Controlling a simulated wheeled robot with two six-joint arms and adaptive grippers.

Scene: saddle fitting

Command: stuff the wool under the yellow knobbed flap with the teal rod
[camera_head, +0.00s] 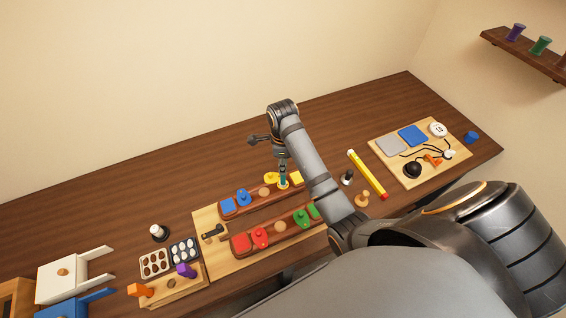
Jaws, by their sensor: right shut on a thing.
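My right gripper (281,157) is above the rear brown rail (249,207), shut on the upright teal rod (283,178). The rod's lower end is at the yellow knobbed flap (271,177), among yellow pieces near the rail's right end. A second yellow piece (296,177) shows just right of the rod. I cannot tell whether the rod touches the flap or goes under it. No wool can be made out for sure; a tan round piece (265,192) sits left of the rod. My left gripper is out of view.
A blue knobbed piece (243,197) is on the same rail. The front rail holds red (260,237) and green pieces (302,216). A yellow-and-red stick (367,174) and a wooden board (423,170) lie right. White and blue drawers (65,275) stand at left. The table's back is clear.

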